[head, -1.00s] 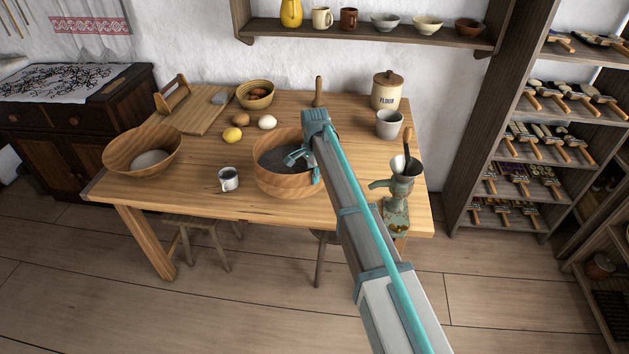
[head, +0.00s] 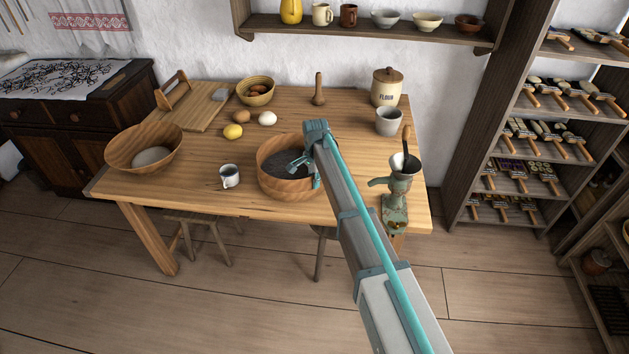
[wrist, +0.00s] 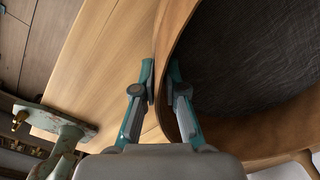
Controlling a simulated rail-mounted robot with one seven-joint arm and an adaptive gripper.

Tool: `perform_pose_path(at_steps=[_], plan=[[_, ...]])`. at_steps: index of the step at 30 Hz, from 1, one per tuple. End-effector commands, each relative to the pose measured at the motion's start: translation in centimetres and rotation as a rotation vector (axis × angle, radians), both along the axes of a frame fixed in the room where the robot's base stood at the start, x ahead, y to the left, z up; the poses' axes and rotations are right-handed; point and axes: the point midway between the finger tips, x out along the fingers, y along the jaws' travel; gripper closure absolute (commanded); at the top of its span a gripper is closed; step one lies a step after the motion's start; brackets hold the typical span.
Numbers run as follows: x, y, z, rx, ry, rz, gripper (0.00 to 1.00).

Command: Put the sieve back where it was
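The sieve (head: 290,184) is a round wooden hoop with a dark mesh, at the front middle of the table; whether it rests on the wood or hangs just above it I cannot tell. My gripper (head: 304,168) is at its right side. In the wrist view, my gripper (wrist: 162,82) has one finger outside and one inside the rim of the sieve (wrist: 182,25), closed on the thin wall. The dark mesh fills the right of that view. My arm hides part of the sieve's right side in the head view.
The table (head: 215,150) carries a metal mug (head: 229,177) left of the sieve, a wooden bowl (head: 117,152), a lemon (head: 232,131), eggs, a green grinder (head: 398,188), a grey cup (head: 389,122) and a flour jar (head: 386,92). Bare wood lies between the mug and the bowl.

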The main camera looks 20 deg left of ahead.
Motion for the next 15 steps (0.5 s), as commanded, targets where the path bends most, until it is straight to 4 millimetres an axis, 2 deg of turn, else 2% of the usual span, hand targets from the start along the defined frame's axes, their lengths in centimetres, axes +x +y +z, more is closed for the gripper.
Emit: perform_pose_path(at_steps=[1,4,15], plan=[[0.00,0.00,0.01,0.000,0.000,0.000,0.80],[0.00,0.00,0.02,0.000,0.000,0.000,0.65],[0.01,0.00,0.43,0.000,0.000,0.000,0.65]])
